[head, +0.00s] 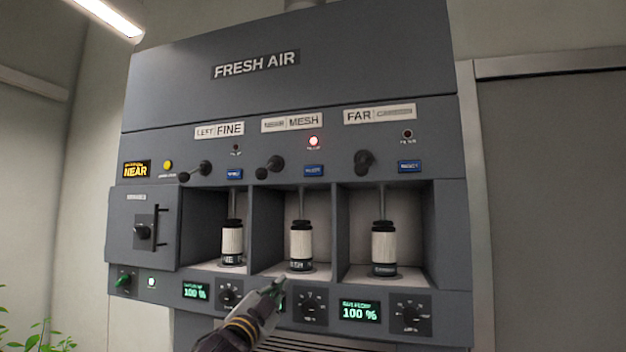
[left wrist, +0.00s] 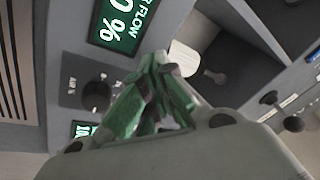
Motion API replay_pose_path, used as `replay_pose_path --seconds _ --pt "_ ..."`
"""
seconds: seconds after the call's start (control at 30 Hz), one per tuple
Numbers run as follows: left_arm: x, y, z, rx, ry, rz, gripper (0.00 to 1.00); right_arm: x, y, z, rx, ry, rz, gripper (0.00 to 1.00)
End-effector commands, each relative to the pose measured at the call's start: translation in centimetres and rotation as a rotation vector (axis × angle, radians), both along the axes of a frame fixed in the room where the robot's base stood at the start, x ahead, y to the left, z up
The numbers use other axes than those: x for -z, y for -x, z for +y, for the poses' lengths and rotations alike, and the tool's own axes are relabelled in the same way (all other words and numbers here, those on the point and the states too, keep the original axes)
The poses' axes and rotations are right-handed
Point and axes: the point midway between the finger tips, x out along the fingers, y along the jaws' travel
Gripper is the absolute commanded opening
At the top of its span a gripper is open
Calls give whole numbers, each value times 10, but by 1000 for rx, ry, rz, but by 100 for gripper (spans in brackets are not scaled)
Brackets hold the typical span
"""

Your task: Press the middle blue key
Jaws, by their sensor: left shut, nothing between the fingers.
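Three blue keys sit in a row on the grey "FRESH AIR" cabinet: left (head: 234,174), middle (head: 314,170) and right (head: 410,166). A red lamp (head: 314,141) glows above the middle key, under the "MESH" label. My left gripper (head: 278,284) is in front of the cabinet, below the middle bay and well below the middle key. In the left wrist view its fingers (left wrist: 158,62) are closed together with nothing between them. The middle key cannot be made out in the left wrist view. My right gripper is not in view.
Black levers stick out beside the keys, such as the middle one (head: 270,166). Filter cartridges stand in the open bays, one in the middle bay (head: 301,240). Plants (head: 40,338) are at lower left.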

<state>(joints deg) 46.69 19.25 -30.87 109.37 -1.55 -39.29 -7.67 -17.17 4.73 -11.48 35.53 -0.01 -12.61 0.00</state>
Motion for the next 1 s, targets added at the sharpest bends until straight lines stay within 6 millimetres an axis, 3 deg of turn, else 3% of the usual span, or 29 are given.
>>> replay_pose_path --seconds 0.4,1.0 --pt "-102 26 -19 35 -70 -213 0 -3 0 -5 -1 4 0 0" --pt "-230 86 -43 66 -178 -506 0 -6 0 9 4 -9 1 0"
